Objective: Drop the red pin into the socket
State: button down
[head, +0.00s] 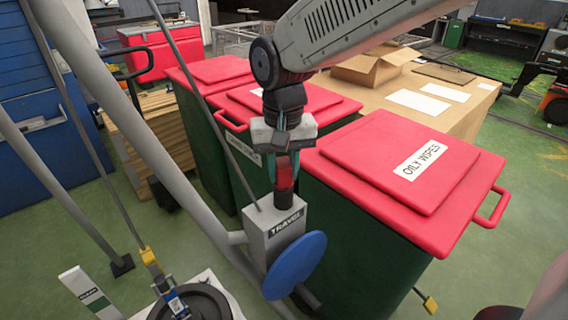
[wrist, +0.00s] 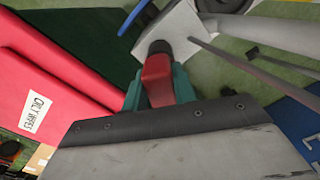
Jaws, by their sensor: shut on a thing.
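My gripper (head: 284,168) points down, with teal fingers shut on the red pin (head: 285,172). In the wrist view the pin (wrist: 157,80) sits between the teal fingers. Directly below the pin is a dark round collar (head: 284,199), apparently the socket, on top of a grey box (head: 262,226) marked TRAVEL. The collar also shows past the pin in the wrist view (wrist: 160,47). The pin's lower end meets or overlaps the collar in both views. I cannot tell whether its tip is inside; the socket's opening is hidden.
A blue disc (head: 296,266) is on the front of the grey box. Grey rails and thin rods rise close at the left. Red-lidded bins stand right beside and behind my gripper, one labelled OILY WIPES (head: 400,180). A table with a cardboard box (head: 375,68) is behind.

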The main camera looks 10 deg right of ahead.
jog(key=shift+f, duration=0.35)
jog(key=c, duration=1.1)
grip_release()
jog(key=shift+o, duration=0.2)
notch_tip(320, 180, up, 8)
jog(key=shift+f, duration=0.1)
